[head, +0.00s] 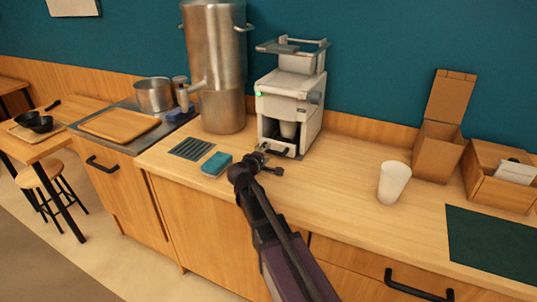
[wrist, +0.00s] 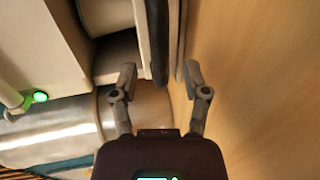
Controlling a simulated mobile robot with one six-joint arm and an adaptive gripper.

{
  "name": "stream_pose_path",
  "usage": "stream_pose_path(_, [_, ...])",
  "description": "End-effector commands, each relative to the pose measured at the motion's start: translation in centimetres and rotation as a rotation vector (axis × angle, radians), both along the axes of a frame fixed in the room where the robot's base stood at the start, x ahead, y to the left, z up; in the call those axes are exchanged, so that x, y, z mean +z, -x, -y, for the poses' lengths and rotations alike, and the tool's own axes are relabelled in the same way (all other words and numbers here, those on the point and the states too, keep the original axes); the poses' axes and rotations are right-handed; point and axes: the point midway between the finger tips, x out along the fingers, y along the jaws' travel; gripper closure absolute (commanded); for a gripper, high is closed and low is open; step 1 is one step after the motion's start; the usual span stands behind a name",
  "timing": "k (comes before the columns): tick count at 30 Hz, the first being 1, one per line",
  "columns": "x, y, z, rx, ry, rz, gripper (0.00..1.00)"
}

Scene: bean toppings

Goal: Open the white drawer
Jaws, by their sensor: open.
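The white machine (head: 292,97) stands on the counter against the wall. The white drawer (head: 294,151) is low at its front, with a dark handle (head: 277,153), and looks shut. My gripper (head: 272,163) is right in front of the drawer, low over the counter. In the wrist view, my gripper (wrist: 160,77) is open, its two fingers apart. In the head view, my gripper partly hides the drawer's front.
A teal sponge (head: 216,164) and a dark drip grate (head: 191,149) lie to the left, before a tall steel urn (head: 216,70). A white cup (head: 393,183) stands to the right. The wooden counter (head: 335,185) between my arm and that cup is clear.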

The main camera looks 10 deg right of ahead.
Motion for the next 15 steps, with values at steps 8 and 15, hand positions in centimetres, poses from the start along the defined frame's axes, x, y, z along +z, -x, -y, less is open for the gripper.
stream_pose_path(8, [-0.6, -2.2, 1.5, 0.0, -0.001, 0.0, 0.4])
stream_pose_path(15, [-0.7, -2.5, 1.8, 0.0, -0.001, 0.0, 0.4])
